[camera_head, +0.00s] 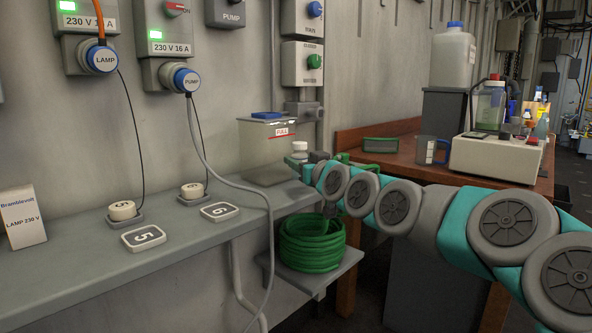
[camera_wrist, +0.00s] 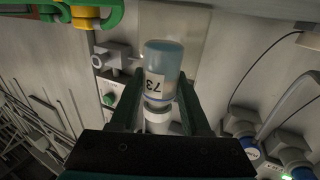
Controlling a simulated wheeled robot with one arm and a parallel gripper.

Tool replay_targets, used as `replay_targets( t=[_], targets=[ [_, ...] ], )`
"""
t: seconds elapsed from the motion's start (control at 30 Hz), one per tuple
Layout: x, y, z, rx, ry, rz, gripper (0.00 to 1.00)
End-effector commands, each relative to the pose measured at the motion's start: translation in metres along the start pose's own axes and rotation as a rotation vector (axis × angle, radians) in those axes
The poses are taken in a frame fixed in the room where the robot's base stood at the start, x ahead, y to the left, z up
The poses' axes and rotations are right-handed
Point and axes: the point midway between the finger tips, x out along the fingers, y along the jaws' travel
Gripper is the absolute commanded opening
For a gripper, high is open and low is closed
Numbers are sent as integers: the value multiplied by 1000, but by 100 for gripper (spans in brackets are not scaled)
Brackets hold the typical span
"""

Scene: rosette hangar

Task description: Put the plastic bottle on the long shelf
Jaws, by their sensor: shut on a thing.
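A small plastic bottle (camera_wrist: 160,75) with a bluish translucent body, a white cap and a label reading 73 sits between my gripper's fingers in the wrist view, where it appears cap down. My gripper (camera_wrist: 158,108) is shut on it. In the head view only the bottle's white upper part (camera_head: 300,147) shows at the tip of my arm, above the right end of the long shelf. The long grey shelf (camera_head: 75,275) runs along the wall at the left.
A clear FULL tank (camera_head: 262,150) is by my gripper. A green hose coil (camera_head: 310,243) lies below.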

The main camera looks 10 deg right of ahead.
Motion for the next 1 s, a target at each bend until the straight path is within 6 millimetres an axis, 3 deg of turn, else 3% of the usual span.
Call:
replay_targets(
  t=[0.13, 0.43, 0.73, 1.0],
  targets=[
    [22, 2, 1, 1, 0, -2, 0],
    [36, 6, 4, 0, 0, 0, 0],
    [36, 5, 37, 1, -3, -2, 0],
    [36, 6, 39, 0, 0, 0, 0]
  ],
)
